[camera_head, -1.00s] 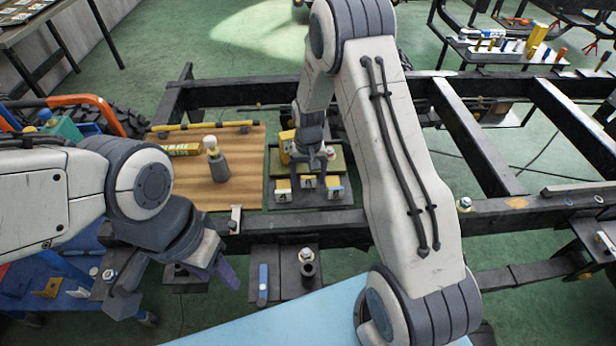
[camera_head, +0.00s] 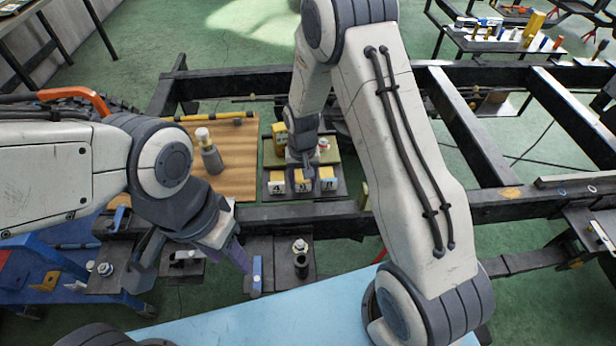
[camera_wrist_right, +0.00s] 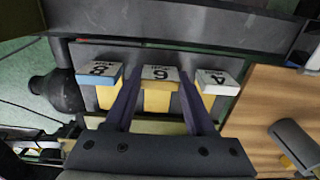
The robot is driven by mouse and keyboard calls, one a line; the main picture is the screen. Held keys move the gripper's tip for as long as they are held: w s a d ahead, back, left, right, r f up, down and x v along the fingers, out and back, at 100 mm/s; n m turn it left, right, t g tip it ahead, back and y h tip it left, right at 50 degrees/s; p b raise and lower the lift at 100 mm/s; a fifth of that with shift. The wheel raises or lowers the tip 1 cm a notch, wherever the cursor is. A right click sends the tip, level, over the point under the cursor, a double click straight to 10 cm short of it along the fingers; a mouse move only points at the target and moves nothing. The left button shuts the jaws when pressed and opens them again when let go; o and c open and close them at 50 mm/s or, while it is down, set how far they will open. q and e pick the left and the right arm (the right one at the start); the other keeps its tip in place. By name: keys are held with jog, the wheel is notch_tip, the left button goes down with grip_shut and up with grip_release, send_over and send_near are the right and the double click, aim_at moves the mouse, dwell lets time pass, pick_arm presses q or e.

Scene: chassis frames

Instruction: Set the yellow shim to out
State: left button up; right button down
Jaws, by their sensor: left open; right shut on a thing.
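A dark tray (camera_head: 342,187) beyond the near chassis rail carries a row of three small blocks with white numbered tops. The middle block, marked 6, (camera_wrist_right: 158,98) has a yellow face. My right gripper (camera_wrist_right: 158,105) is shut on the middle block, one purple finger on each side, and the block still sits in the row. In the head view the right arm hides part of this area. My left gripper (camera_head: 195,256) is open and empty over the near brackets.
A wooden board (camera_head: 238,160) left of the tray holds a grey bottle-like tool (camera_head: 210,155). A yellow block (camera_head: 281,138) stands behind the tray. The near chassis rail (camera_head: 270,213) crosses in front, with a bolt post (camera_head: 300,250) on a bracket.

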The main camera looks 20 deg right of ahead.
aim_at(303, 183)
jog(key=shift+s, duration=0.3)
jog(key=shift+c, duration=1.2)
grip_release()
jog(key=shift+w+r, duration=0.1)
notch_tip(303, 183, up, 10)
jog(key=shift+r, duration=0.15)
jog(key=shift+a, duration=0.1)
